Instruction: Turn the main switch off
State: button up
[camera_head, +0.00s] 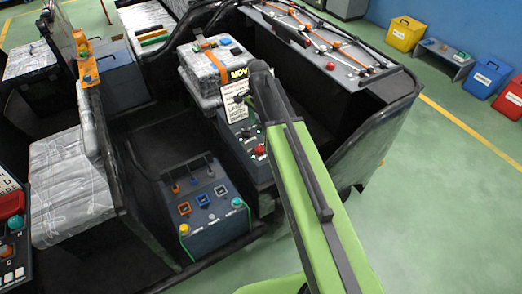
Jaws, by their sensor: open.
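No control here carries a legible main switch label, so I cannot tell for sure which one it is. A red knob (260,150) stands on the dark grey console (234,142) in the middle, close to the left edge of my green arm. A larger red control (10,205) shows on a panel at the far left edge. My arm reaches up from the bottom, and my gripper (243,98) is at its dark far end, above the console and apart from the red knob. It looks small and dark, appears open, and holds nothing that I can see.
A lower control box (207,212) with coloured buttons and levers sits left of my arm. The green floor at right (450,220) is clear.

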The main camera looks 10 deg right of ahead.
aim_at(259, 146)
notch_tip(259, 146, down, 14)
jog(key=b, duration=1.2)
jog(key=shift+r, duration=0.25)
jog(key=shift+r, duration=0.1)
